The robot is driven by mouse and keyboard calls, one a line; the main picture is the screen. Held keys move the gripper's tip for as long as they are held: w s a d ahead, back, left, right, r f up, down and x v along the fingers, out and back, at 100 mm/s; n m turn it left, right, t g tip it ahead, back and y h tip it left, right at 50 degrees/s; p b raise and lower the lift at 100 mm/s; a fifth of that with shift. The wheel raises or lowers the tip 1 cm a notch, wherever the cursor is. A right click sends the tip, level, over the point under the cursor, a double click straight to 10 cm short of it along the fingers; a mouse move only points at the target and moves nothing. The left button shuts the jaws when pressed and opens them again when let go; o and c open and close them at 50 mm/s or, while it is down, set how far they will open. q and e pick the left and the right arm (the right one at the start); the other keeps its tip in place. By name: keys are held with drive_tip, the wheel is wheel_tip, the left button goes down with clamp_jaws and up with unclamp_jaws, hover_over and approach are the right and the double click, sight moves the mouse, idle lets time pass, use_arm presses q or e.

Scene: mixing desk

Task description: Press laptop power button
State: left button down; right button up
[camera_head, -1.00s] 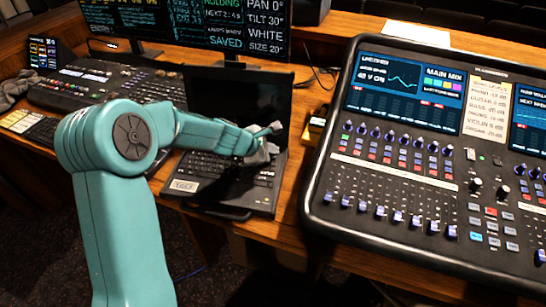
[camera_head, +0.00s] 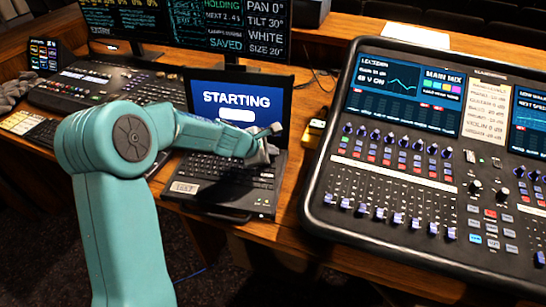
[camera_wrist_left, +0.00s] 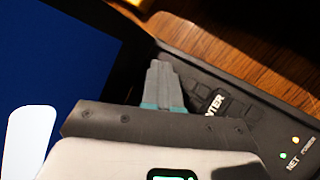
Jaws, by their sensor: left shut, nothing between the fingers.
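The open laptop (camera_head: 195,172) stands on the wooden desk left of the mixing console. Its screen (camera_head: 238,97) is lit blue and reads "STARTING" above a white bar. My left gripper (camera_head: 270,150) is over the right side of the keyboard, close to the screen hinge. In the left wrist view its fingers (camera_wrist_left: 163,78) are shut with nothing between them, their tips at the laptop's top right corner, beside the keys (camera_wrist_left: 210,93). The power button is not clearly visible; the fingertips may cover it, and I cannot tell whether they touch it. My right gripper is out of view.
The large mixing console (camera_head: 400,190) stands close on the right, with a small yellow-and-black box (camera_head: 314,132) in the gap. A lighting desk (camera_head: 105,85) and a monitor (camera_head: 190,22) are behind and to the left. Indicator lights (camera_wrist_left: 289,155) show on the laptop's edge.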

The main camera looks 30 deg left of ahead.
use_arm(q)
drive_tip(key=shift+r, duration=0.3)
wheel_tip(320, 180, up, 5)
drive_tip(key=p, duration=0.4)
drive_tip(key=shift+p, duration=0.4)
idle(0.4)
